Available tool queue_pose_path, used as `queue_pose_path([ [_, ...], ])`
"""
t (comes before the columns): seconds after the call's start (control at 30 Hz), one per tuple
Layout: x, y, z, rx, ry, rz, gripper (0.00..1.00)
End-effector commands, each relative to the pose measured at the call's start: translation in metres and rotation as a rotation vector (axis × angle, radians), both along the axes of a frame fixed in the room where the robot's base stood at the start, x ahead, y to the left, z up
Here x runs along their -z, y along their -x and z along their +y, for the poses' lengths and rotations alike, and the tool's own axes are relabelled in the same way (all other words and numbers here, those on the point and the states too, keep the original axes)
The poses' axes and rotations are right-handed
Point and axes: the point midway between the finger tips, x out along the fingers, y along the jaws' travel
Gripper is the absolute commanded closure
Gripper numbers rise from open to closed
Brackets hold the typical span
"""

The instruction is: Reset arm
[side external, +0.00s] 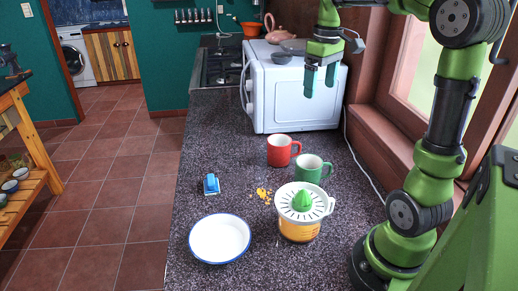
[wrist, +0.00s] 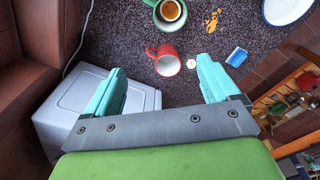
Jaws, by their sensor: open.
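My gripper (side external: 321,84) hangs in the air in front of the white microwave, its two teal fingers pointing down. In the wrist view my gripper (wrist: 160,70) has its fingers wide apart with nothing between them. The fingers are clear of the counter and above the mugs. No object is named by the task.
On the speckled counter (side external: 215,125) stand a red mug (side external: 279,151), green mug (side external: 308,168), juicer (side external: 299,230), white dish (side external: 220,238) and small blue item (side external: 211,184). Yellow crumbs (side external: 263,193) lie nearby. The microwave (side external: 297,98) and window frame (side external: 385,130) bound the space.

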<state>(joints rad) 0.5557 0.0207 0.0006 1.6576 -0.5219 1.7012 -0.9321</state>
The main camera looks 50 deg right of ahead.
Motion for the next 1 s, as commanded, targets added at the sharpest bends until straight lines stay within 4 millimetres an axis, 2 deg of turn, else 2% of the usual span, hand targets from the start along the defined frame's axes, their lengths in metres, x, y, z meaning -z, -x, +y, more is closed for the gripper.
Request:
queue_pose_path([
  [0.07,0.01,0.001,0.013,0.076,0.004,-0.048,0.12],
  [0.17,0.019,0.002,0.048,0.164,-0.003,-0.153,0.12],
  [0.27,0.028,0.007,0.091,0.238,-0.04,-0.276,0.12],
  [0.4,0.04,0.027,0.152,0.303,-0.136,-0.432,0.12],
  [0.5,0.047,0.043,0.184,0.305,-0.209,-0.508,0.12],
  [0.6,0.051,0.057,0.205,0.259,-0.251,-0.546,0.12],
  [0.7,0.049,0.065,0.217,0.215,-0.27,-0.565,0.12],
  [1.0,0.045,0.065,0.221,0.193,-0.273,-0.573,0.12],
])
